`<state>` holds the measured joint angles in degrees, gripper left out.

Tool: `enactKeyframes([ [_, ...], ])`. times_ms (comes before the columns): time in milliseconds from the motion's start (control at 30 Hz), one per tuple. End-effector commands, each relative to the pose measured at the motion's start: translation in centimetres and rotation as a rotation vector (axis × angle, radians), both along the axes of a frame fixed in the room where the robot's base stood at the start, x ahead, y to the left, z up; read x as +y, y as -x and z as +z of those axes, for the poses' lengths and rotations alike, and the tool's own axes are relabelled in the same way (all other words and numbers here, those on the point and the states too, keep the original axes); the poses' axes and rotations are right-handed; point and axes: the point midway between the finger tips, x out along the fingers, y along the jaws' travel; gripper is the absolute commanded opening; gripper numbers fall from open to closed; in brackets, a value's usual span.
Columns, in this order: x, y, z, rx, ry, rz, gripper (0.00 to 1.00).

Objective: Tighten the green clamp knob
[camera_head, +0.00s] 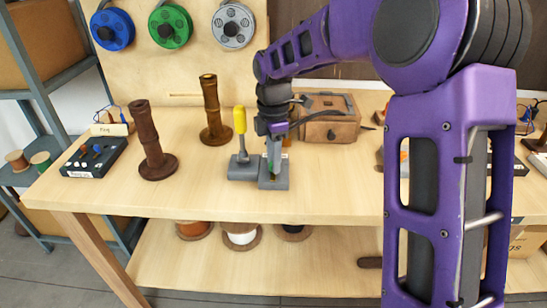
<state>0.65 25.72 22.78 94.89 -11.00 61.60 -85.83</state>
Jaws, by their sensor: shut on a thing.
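The green clamp knob (274,176) shows as a small green spot on a grey clamp block (274,184) near the front edge of the wooden bench. My gripper (273,170) comes down from above onto this block and is shut on the knob, hiding most of it. A second grey block (242,172) stands just to the left, with a yellow-handled tool (240,125) upright in it.
Two brown turned lamp posts (151,145) (213,113) stand to the left. A wooden box (328,118) stands behind my gripper. A black tester box (94,157) sits at the far left. The front middle of the bench (340,190) is clear.

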Motion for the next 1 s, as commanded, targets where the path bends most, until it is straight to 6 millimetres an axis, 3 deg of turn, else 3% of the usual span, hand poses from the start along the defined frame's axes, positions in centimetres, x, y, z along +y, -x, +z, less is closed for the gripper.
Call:
enactKeyframes([
  [267, 0.02, -0.02, 0.3, 0.0, 0.001, -0.173, 0.0],
  [1000, -0.03, -0.14, 0.21, -0.002, 0.002, -0.872, 0.0],
])
